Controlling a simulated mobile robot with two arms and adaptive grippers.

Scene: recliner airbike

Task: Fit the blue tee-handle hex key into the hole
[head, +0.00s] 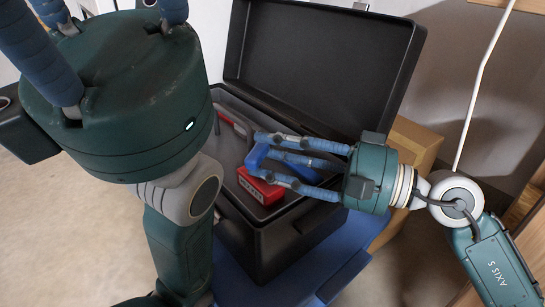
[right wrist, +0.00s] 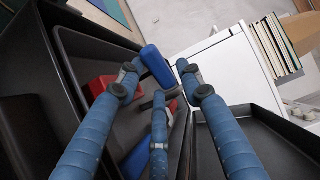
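The blue tee-handle hex key (head: 258,155) shows as a bright blue handle at the fingertips of my right gripper (head: 268,155), over the open black toolbox. In the right wrist view, the blue handle (right wrist: 157,65) lies between and just beyond the fingertips. The fingers are drawn in around it, but I cannot tell whether they press on it. Its shaft is hidden. A red block (head: 260,187) with pale markings sits in the toolbox tray below the fingers. I cannot make out the hole. My left gripper (head: 62,45) shows only finger bases at top left; its tips are out of frame.
The black toolbox (head: 285,245) stands open, its lid (head: 325,50) raised behind. A red-handled tool (head: 232,122) lies at the tray's far side. A blue surface (head: 325,265) and a cardboard box (head: 415,143) are beside the toolbox. Books (right wrist: 275,45) stand beyond.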

